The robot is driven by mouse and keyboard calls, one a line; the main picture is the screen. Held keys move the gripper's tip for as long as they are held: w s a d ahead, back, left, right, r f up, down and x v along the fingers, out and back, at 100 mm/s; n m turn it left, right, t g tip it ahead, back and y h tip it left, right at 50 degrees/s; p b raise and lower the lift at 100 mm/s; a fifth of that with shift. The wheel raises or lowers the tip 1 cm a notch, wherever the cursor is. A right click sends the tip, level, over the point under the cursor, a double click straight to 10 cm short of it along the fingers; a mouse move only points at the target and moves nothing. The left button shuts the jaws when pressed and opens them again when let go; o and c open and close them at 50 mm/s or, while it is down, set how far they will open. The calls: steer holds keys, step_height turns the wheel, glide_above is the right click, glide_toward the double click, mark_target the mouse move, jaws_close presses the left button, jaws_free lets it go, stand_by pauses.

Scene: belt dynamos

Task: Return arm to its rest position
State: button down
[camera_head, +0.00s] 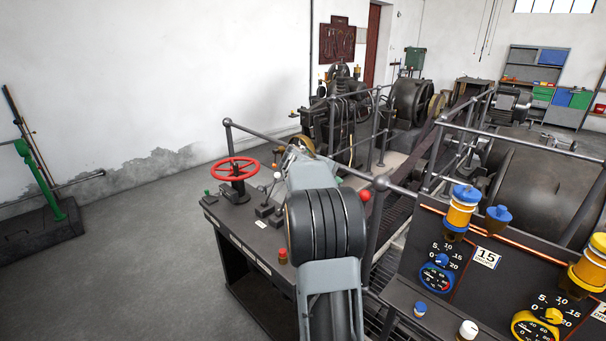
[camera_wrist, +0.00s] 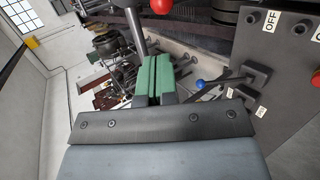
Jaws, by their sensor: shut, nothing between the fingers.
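My gripper (camera_wrist: 154,62) shows in the wrist view as two green fingers pressed together with nothing between them. It is over the control desk (camera_wrist: 285,92), with its fingertips to the left of a lever with a blue knob (camera_wrist: 200,84); whether they touch anything I cannot tell. In the head view my grey arm reaches forward over the desk (camera_head: 215,207), bent at a dark ribbed joint.
A red handwheel (camera_head: 234,168) stands on the desk left of my arm. Railings (camera_head: 262,135) and machines (camera_head: 410,100) lie beyond. A panel with gauges (camera_head: 438,277) and oil bottles (camera_head: 461,211) is at the right. Open floor (camera_head: 150,250) lies left.

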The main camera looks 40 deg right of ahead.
steer(key=s+a+f+m+y, duration=0.1)
steer(key=s+a+f+y, duration=0.1)
steer(key=a+f+y, duration=0.4)
steer(key=s+a+t+y, duration=0.1)
steer(key=s+a, duration=0.3)
steer(key=a, duration=0.7)
steer(key=s+a+t+y, duration=0.2)
steer(key=s+a, duration=0.2)
steer(key=a, duration=0.8)
steer(key=s+a+n+t+y, duration=0.1)
steer(key=s+a+t+y, duration=0.1)
steer(key=a, duration=0.9)
steer(key=shift+s+a+f+t, duration=0.3)
steer(key=shift+s+a+f, duration=0.1)
steer(key=shift+s, duration=0.5)
steer(key=shift+w, duration=0.1)
